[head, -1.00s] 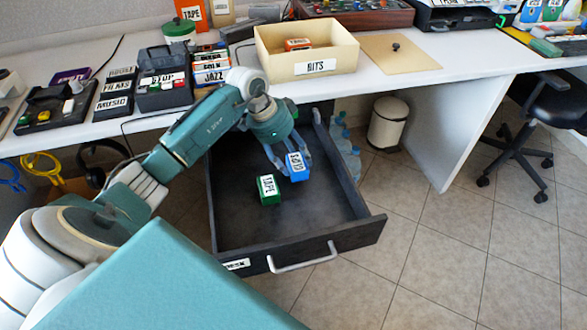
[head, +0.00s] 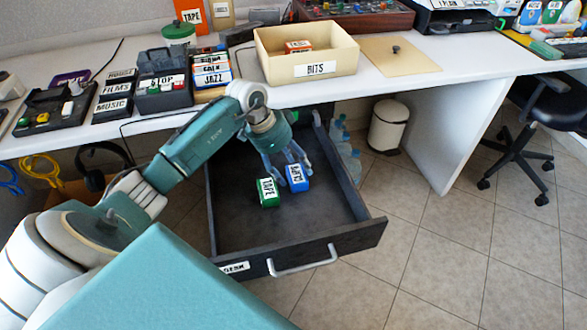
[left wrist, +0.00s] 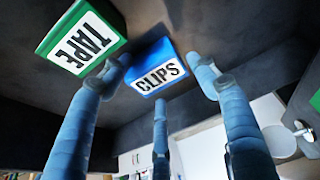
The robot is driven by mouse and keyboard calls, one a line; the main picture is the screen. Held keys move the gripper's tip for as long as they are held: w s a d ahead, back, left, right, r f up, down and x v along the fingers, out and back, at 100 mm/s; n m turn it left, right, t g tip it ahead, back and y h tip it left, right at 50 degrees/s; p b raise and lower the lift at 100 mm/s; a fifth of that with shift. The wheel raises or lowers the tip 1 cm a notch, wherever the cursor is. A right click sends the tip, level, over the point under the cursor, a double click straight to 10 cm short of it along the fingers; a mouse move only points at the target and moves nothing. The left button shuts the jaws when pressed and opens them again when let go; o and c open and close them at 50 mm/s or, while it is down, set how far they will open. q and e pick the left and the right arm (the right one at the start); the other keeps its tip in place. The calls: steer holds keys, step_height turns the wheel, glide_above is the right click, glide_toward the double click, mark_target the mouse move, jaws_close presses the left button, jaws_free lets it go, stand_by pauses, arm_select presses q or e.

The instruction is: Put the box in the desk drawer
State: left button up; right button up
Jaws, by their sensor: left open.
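The open dark desk drawer (head: 335,247) stands pulled out below the desk. A blue box (head: 298,180) with a white label lies inside it. In the left wrist view the blue box (left wrist: 160,52) reads CLIPS. A green box (head: 268,193) labelled TAPE lies just left of it, and also shows in the left wrist view (left wrist: 65,22). My left gripper (head: 285,166) reaches down into the drawer behind the blue box. Its fingers are spread, and the left wrist view shows them apart around the box's near end. My right gripper is not in view.
On the desk, a cream BITS bin (head: 318,88) holds an orange box and stands above the drawer. A white waste bin (head: 388,125) stands right of the drawer. The drawer's front floor is clear.

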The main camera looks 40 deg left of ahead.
arm_select(q)
steer(key=shift+v, duration=1.1)
steer(key=p+v, duration=0.2)
steer(key=v, duration=0.6)
steer(key=shift+r, duration=0.3)
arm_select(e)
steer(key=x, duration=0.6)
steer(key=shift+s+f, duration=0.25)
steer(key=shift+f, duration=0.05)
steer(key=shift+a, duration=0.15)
